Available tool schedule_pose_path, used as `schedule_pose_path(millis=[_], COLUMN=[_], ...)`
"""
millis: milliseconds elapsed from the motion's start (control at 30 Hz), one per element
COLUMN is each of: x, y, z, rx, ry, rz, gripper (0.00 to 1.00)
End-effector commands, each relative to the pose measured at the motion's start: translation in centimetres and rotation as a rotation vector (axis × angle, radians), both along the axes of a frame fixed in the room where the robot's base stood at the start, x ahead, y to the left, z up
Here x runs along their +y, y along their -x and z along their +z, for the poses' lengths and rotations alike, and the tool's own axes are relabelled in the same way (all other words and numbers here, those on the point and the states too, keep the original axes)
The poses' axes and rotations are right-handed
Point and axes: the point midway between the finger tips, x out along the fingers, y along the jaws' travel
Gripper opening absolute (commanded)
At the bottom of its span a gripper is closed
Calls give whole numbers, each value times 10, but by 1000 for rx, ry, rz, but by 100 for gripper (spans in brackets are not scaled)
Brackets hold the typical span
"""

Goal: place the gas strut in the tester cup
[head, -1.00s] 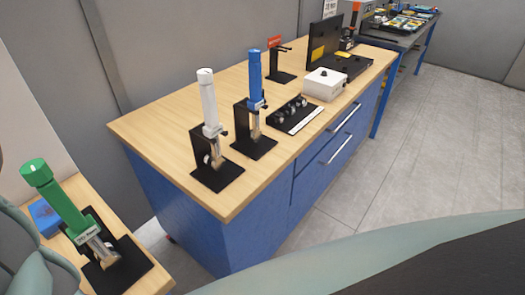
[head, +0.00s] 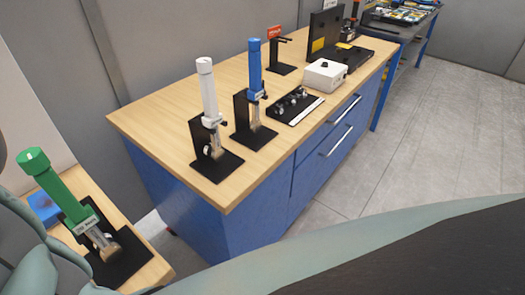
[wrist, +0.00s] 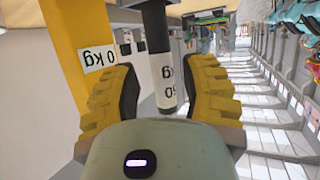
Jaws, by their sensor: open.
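In the wrist view, my gripper (wrist: 160,68) is open, with a ridged yellow-and-black finger on each side. Between the fingers is a cylinder with a dark upper part and a white printed band (wrist: 167,78), probably the gas strut. Its upper end runs out of the picture; I cannot tell whether the fingers touch it. Neither my gripper nor this cylinder shows in the head view. I cannot make out a tester cup for certain in either view.
A wooden-topped blue bench (head: 150,118) carries a white cylinder (head: 208,92) and a blue cylinder (head: 255,68) on black stands, plus a white box (head: 325,74). A green cylinder (head: 62,192) stands at lower left. A yellow panel (wrist: 68,35) is beside my left finger. Grey floor is clear at right.

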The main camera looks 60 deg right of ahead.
Motion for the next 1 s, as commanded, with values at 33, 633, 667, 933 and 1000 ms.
schedule_pose_path(millis=[33,633,667,933,1000], x=[-8,-64,-66,-74,-75], y=[1,30,31,36,36], z=[-1,26,27,32,33], rx=[2,2,3,2,2], ry=[2,-1,0,-1,-1], rz=[-8,-10,-10,-6,-6], gripper=[44,44,44,44,44])
